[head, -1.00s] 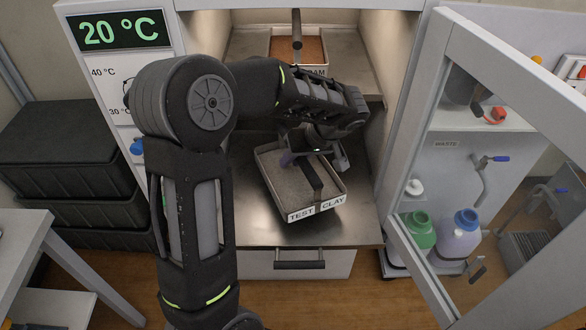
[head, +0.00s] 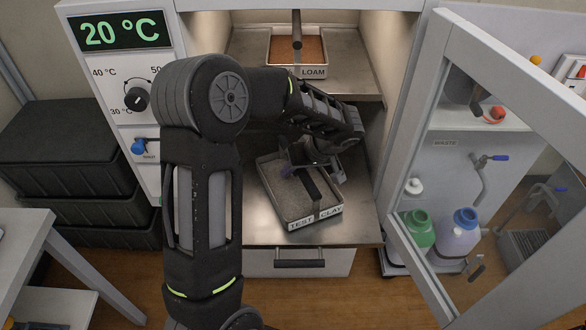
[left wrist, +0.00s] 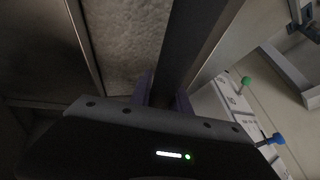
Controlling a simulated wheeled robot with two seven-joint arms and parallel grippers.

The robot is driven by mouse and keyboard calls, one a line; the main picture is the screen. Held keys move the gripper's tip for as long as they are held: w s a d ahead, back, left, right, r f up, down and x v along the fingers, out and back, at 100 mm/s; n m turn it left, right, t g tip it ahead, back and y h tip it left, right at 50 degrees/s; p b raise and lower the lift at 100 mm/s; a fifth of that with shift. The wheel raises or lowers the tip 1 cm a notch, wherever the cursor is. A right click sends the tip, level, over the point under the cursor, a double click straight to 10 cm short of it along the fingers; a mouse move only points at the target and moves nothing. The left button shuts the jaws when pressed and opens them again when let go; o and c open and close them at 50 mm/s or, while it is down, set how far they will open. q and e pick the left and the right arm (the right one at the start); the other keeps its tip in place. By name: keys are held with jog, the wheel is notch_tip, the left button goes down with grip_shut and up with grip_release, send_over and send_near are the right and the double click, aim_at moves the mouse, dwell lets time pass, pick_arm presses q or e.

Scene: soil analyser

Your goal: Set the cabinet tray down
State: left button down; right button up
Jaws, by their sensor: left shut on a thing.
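The cabinet tray (head: 269,193) is a shallow metal tray of grey soil with a dark handle bar across it and a label reading TEST CLAY. It sits turned at an angle over the lower metal shelf (head: 262,231); I cannot tell whether it touches the shelf. My left gripper (head: 311,170) is shut on the tray's handle, partly hidden under my forearm. In the left wrist view the dark handle (left wrist: 190,45) runs between the fingers, with the grey soil (left wrist: 128,45) beside it. My right gripper is not in view.
A LOAM tray (head: 312,72) stands on the upper shelf (head: 347,82). The glass door (head: 424,110) stands open at right. A control panel with a dial (head: 137,96) is at left.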

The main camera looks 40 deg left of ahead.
pick_arm(q)
jog(key=shift+f, duration=0.15)
jog(key=c, duration=1.2)
grip_release()
jog(key=shift+c, duration=0.2)
jog(key=shift+r, duration=0.25)
jog(key=v, duration=1.2)
jog(key=shift+f, duration=0.1)
